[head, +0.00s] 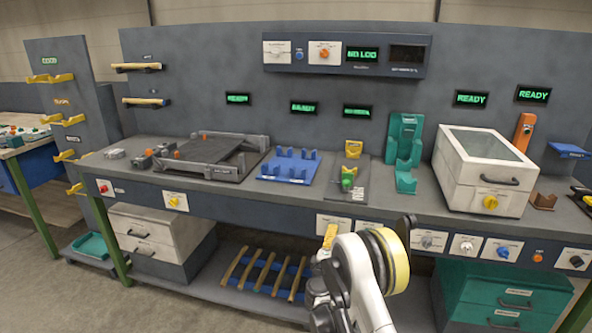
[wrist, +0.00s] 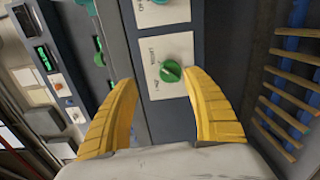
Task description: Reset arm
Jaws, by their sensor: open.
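My gripper (wrist: 165,105) shows in the wrist view with its two yellow fingers spread apart and nothing held between them. A green knob (wrist: 170,72) on a white plate shows beyond the gap between the fingers. I cannot tell the exact distance, but the fingers look clear of it. In the head view my arm rises at the bottom centre, and a yellow finger of my gripper (head: 330,236) shows in front of the bench's front panel. The rest of the gripper is hidden by the wrist there.
The workbench top (head: 230,190) holds a dark frame fixture (head: 213,153), a blue cradle (head: 289,166), a green stand (head: 404,158) and a white lidded box (head: 484,172). A rack of wooden spindles (head: 266,270) sits on the low shelf. A green drawer unit (head: 505,297) stands lower right.

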